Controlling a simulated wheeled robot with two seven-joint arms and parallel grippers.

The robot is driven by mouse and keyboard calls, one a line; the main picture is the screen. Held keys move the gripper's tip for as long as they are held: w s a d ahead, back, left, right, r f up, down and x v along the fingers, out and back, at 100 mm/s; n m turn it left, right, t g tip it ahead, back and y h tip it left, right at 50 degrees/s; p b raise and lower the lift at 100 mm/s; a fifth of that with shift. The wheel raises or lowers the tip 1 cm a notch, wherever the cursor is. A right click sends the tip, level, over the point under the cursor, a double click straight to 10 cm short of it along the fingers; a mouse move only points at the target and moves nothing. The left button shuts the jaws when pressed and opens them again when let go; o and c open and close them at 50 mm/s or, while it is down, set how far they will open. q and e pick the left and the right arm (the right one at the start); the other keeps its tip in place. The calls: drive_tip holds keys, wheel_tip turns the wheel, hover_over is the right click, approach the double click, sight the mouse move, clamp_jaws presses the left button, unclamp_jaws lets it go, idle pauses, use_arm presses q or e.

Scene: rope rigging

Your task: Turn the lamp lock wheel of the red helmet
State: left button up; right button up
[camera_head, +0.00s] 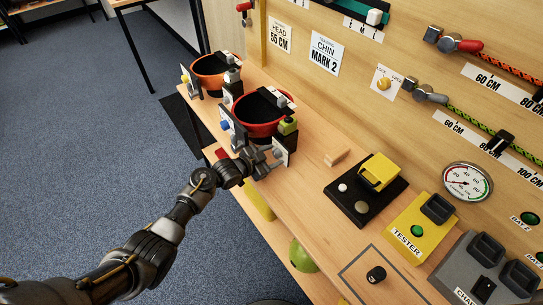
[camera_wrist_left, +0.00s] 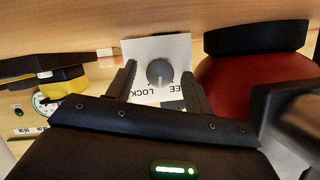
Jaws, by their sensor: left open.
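The red helmet (camera_head: 258,128) sits upside down at the bench's left edge; its red shell (camera_wrist_left: 240,85) fills the right of the left wrist view. A white plate (camera_wrist_left: 178,48) reading "LOCK" and partly "FREE" stands beside it, with a round grey wheel (camera_wrist_left: 160,72) on it. My left gripper (camera_head: 272,160) is at the near side of this helmet, in front of the plate (camera_head: 290,145). The gripper is open, its fingers to either side of the wheel in the wrist view (camera_wrist_left: 158,78). I cannot tell whether they touch it. My right gripper is not in view.
A second orange-red helmet (camera_head: 210,66) stands farther back. A black board with a yellow block (camera_head: 379,171), a yellow tester (camera_head: 420,228) and a gauge (camera_head: 467,182) are to the right. A small wooden block (camera_head: 336,157) lies nearby. A green round object (camera_head: 303,256) is below the bench.

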use_arm(q)
drive_tip(key=shift+a, duration=0.1)
drive_tip(key=v, duration=1)
drive_tip(key=shift+s+r, duration=0.15)
drive_tip(key=shift+s, duration=0.1)
drive_tip(key=shift+a, duration=0.15)
